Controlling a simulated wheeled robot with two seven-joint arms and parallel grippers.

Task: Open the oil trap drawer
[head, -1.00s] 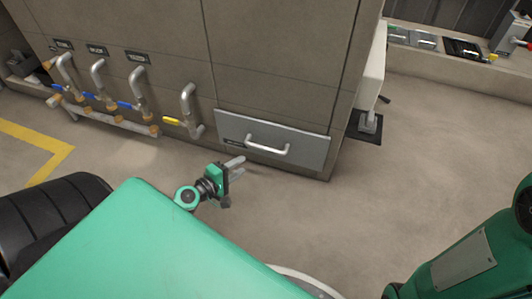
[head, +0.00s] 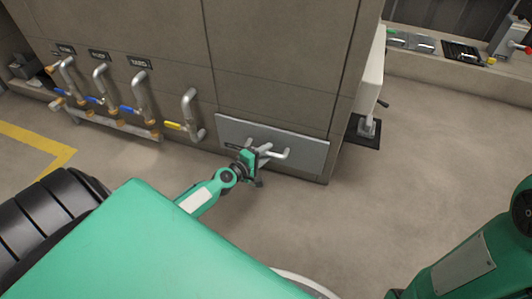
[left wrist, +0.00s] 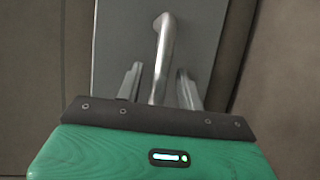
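The oil trap drawer (head: 305,154) is a grey panel low on the brown cabinet wall, and it looks shut. Its pale bar handle (head: 282,155) runs across its upper part; the handle also shows in the left wrist view (left wrist: 163,55). My left gripper (head: 265,150) is at the left part of the handle. In the left wrist view its two fingers (left wrist: 158,88) are apart, with the handle bar between them and gaps on both sides. My right gripper is not in view; only my right arm shows at the lower right.
Several pipes with blue and yellow valve handles (head: 174,125) stick out of the wall left of the drawer. A white unit on a black base (head: 364,132) stands right of the cabinet. The floor (head: 420,180) before and right of the drawer is clear.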

